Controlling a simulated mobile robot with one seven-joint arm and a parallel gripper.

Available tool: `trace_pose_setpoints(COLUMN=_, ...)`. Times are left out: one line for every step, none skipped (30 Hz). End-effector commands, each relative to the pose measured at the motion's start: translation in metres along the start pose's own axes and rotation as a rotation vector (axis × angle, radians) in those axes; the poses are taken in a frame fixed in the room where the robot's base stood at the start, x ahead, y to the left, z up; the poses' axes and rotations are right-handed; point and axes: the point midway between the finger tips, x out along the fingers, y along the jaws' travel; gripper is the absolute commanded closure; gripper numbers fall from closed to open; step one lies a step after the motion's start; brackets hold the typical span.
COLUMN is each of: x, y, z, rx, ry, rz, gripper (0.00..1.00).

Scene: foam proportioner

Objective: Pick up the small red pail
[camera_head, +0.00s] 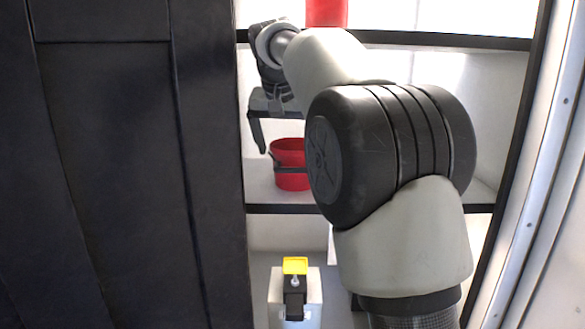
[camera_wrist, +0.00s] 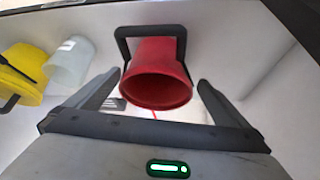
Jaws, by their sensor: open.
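The small red pail (camera_head: 291,164) sits on the middle shelf of the cabinet in the head view, with a dark handle across its front. In the wrist view the red pail (camera_wrist: 158,78) is in the centre, its round rim towards me and its black handle framing its far end. My gripper (camera_wrist: 159,80) is open, with one finger on each side of the pail in the picture and nothing held. In the head view one dark finger points down above and left of the pail; the other finger cannot be made out. I cannot see any contact with the pail.
A yellow bucket (camera_wrist: 20,75) and a translucent container (camera_wrist: 70,64) stand left of the pail in the wrist view. Another red object (camera_head: 326,13) is on the upper shelf. A dark panel (camera_head: 110,170) borders the cabinet on the left. A yellow-topped item (camera_head: 295,266) stands below.

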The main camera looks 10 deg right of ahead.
Motion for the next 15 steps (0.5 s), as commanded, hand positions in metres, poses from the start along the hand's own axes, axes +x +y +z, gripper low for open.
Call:
trace_pose_setpoints(x=0.01, y=0.001, z=0.001, rx=0.0, ry=-0.002, rz=0.001, gripper=0.0)
trace_pose_setpoints(x=0.013, y=0.0, z=0.001, rx=0.0, ry=-0.002, rz=0.001, gripper=0.0)
trace_pose_setpoints(x=0.018, y=0.0, z=0.0, rx=0.0, ry=-0.001, rz=0.0, gripper=0.0)
trace_pose_setpoints(x=0.021, y=0.0, z=0.0, rx=0.0, ry=0.0, rz=0.0, gripper=0.0)
trace_pose_setpoints(x=0.023, y=0.0, z=0.0, rx=0.0, ry=0.0, rz=-0.001, gripper=0.0)
trace_pose_setpoints(x=0.026, y=0.0, z=0.0, rx=0.0, ry=0.0, rz=-0.001, gripper=0.0)
trace_pose_setpoints(x=0.027, y=0.001, z=0.0, rx=0.0, ry=0.0, rz=-0.001, gripper=0.0)
trace_pose_setpoints(x=0.029, y=0.001, z=0.0, rx=0.0, ry=0.0, rz=0.0, gripper=0.0)
trace_pose_setpoints(x=0.032, y=0.001, z=0.0, rx=0.0, ry=0.0, rz=0.0, gripper=0.0)
trace_pose_setpoints(x=0.036, y=0.002, z=0.0, rx=0.0, ry=-0.001, rz=0.0, gripper=0.0)
trace_pose_setpoints(x=0.04, y=0.002, z=0.001, rx=0.0, ry=-0.002, rz=0.001, gripper=0.0)
trace_pose_setpoints(x=0.046, y=0.003, z=0.001, rx=0.0, ry=-0.002, rz=0.001, gripper=0.0)
trace_pose_setpoints(x=0.051, y=0.004, z=0.001, rx=0.0, ry=-0.002, rz=0.001, gripper=0.0)
trace_pose_setpoints(x=0.055, y=0.004, z=0.001, rx=0.0, ry=-0.003, rz=0.001, gripper=0.0)
trace_pose_setpoints(x=0.061, y=0.005, z=0.001, rx=0.0, ry=-0.001, rz=0.0, gripper=0.0)
